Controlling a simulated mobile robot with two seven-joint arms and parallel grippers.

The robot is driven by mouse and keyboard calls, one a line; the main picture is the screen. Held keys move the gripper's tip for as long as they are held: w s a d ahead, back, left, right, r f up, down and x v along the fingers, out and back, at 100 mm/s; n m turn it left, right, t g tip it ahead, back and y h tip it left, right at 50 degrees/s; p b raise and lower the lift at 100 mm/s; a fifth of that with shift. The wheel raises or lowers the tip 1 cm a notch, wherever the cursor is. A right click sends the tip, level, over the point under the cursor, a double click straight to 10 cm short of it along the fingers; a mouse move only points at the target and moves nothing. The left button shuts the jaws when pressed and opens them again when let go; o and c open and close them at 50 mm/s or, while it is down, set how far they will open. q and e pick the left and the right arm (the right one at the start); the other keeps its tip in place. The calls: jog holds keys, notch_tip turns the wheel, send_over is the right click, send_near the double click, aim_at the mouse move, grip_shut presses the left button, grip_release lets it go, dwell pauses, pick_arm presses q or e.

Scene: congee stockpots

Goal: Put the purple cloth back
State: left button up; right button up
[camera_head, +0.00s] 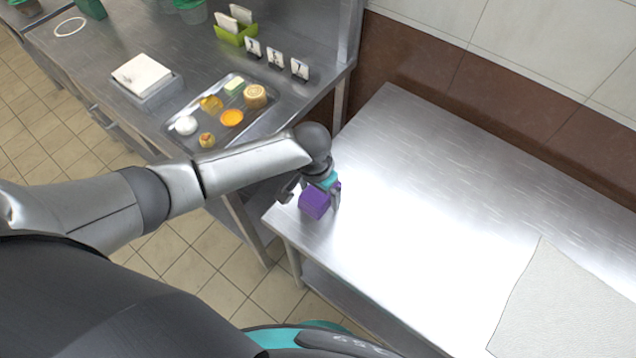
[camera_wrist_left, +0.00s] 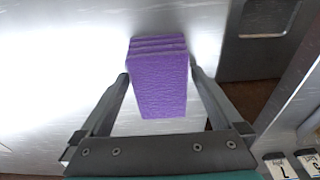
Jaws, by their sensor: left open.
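The purple cloth (camera_head: 315,205), a folded block, sits at the left end of the bare steel table (camera_head: 420,190), close to its front left corner. In the left wrist view the cloth (camera_wrist_left: 160,88) shows its stacked folds at the far end. My left gripper (camera_head: 311,200) is at the cloth, with its fingers open. In the left wrist view one finger is on each side of the cloth, very close to it; I cannot tell whether they touch it. My right gripper is not in view.
A steel counter on the left holds a tray (camera_head: 172,121) of food items, a white stack in a holder (camera_head: 150,92), number cards (camera_head: 276,57) and a green box (camera_head: 222,34). A pale cloth (camera_head: 570,310) lies at the table's right. The table's middle is clear.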

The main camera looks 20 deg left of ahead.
aim_at(315, 196)
pick_arm(q)
jog(key=r+p, duration=0.1)
jog(key=r, duration=0.2)
jog(key=r+p, duration=0.1)
jog(key=r, duration=0.3)
jog(key=s+r, duration=0.1)
jog(key=r, duration=0.2)
jog(key=shift+a+r+p, duration=0.2)
jog(key=shift+r+p, duration=0.1)
jog(key=shift+p, duration=0.1)
jog(key=shift+s+r, duration=0.15)
jog(key=shift+r, duration=0.5)
